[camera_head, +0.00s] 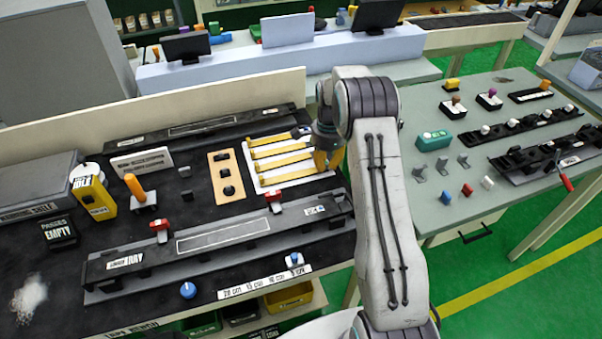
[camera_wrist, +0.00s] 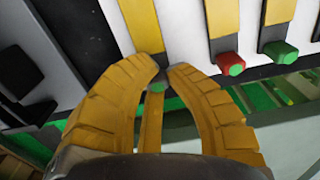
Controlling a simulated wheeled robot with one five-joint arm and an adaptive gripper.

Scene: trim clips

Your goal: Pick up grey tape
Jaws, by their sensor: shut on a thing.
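Several yellow strips with grey edges lie side by side on a white board (camera_head: 261,181) in the head view. My gripper (camera_head: 328,166), with yellow fingers, is at the right ends of these strips. In the wrist view, my gripper (camera_wrist: 163,72) has its fingertips closed together at the end of one yellow strip (camera_wrist: 141,24). A small green piece (camera_wrist: 157,87) shows just behind the fingertips. Neighbouring strips end in a red cap (camera_wrist: 230,63) and a green cap (camera_wrist: 279,52). I cannot single out a separate grey tape; the fingers hide the gripped end.
An orange plate (camera_head: 226,173) with black knobs lies left of the board. A long black rail (camera_head: 215,240) with red clips runs in front. A cream wall panel (camera_head: 230,95) stands behind. A second table (camera_head: 500,170) with small parts is at the right, across a gap.

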